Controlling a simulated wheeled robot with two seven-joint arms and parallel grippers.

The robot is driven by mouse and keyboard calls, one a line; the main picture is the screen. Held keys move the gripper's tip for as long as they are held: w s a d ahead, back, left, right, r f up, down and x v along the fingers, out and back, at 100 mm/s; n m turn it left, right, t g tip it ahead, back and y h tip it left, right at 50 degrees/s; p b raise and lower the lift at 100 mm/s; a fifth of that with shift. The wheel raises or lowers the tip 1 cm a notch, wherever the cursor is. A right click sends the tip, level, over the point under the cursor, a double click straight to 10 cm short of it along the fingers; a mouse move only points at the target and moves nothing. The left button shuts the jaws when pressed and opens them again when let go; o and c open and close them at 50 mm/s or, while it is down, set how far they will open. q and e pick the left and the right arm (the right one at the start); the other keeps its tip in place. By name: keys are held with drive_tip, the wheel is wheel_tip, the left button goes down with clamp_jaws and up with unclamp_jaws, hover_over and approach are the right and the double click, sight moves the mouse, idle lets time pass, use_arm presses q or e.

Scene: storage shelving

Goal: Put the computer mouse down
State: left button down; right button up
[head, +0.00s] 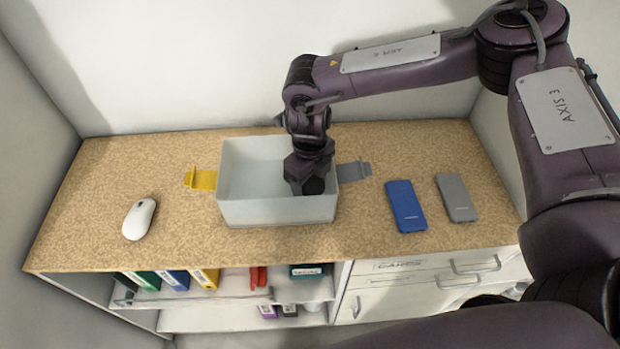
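My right gripper (312,184) points down into a light grey open box (277,213) on the wooden counter, at the box's right side. A dark rounded shape shows at its fingertips; I cannot tell whether this is a dark computer mouse or part of the gripper. Whether the fingers are open or shut is hidden from this angle. A white computer mouse (139,219) lies on the counter left of the box, apart from the gripper. My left gripper is not in view.
A yellow bracket-like piece (201,180) and a grey one (354,171) flank the box. A blue flat device (405,206) and a grey one (457,198) lie at the right. Binders (174,279) and drawers (425,272) are below. Bare counter surrounds the white mouse.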

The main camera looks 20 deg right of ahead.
drive_tip(key=shift+r, duration=0.15)
wheel_tip(320, 180, up, 12)
drive_tip(key=b, duration=0.3)
drive_tip(key=shift+b, duration=0.3)
drive_tip(key=shift+s+a, duration=0.1)
